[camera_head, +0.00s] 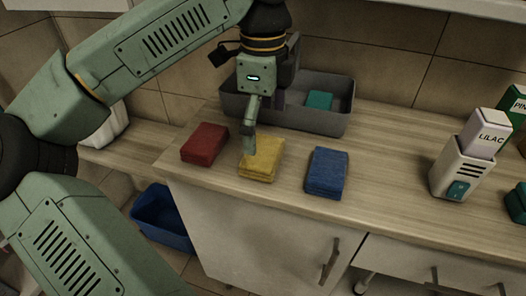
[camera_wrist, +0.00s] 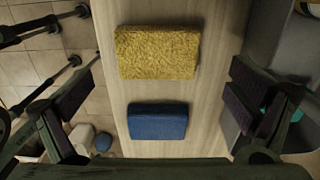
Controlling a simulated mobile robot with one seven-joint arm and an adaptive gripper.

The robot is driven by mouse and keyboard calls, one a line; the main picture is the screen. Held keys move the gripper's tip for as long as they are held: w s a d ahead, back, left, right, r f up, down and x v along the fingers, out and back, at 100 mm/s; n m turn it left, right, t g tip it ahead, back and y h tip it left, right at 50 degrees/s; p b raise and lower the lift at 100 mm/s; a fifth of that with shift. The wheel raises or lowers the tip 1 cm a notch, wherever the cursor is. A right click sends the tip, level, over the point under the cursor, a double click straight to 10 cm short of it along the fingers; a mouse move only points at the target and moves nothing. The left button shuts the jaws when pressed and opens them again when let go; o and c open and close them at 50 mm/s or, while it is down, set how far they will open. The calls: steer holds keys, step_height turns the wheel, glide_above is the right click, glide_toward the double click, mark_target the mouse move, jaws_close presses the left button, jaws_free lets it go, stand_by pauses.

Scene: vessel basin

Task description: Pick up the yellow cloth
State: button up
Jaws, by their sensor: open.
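The yellow cloth (camera_head: 262,160) is a folded, fuzzy stack lying flat on the wooden counter, between a red cloth and a blue cloth. In the wrist view the yellow cloth (camera_wrist: 157,52) lies at the top centre, ahead of the space between the fingers. My gripper (camera_head: 249,143) is above the yellow cloth in the head view, and a finger covers part of its left end. In the wrist view my gripper (camera_wrist: 158,105) is wide open with dark pads on either side, and nothing is between them.
A red cloth (camera_head: 204,144) lies left and a blue cloth (camera_head: 326,173) right; the blue one also shows in the wrist view (camera_wrist: 158,121). A grey basin (camera_head: 335,122) holding a teal cloth (camera_head: 319,100) stands behind. The counter's front edge is close.

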mark_target(263, 151)
steer(key=shift+s+f+p, duration=0.2)
steer(key=shift+f+p, duration=0.4)
steer(key=shift+f, duration=2.35)
steer(key=shift+c, duration=0.4)
steer(key=c, duration=0.8)
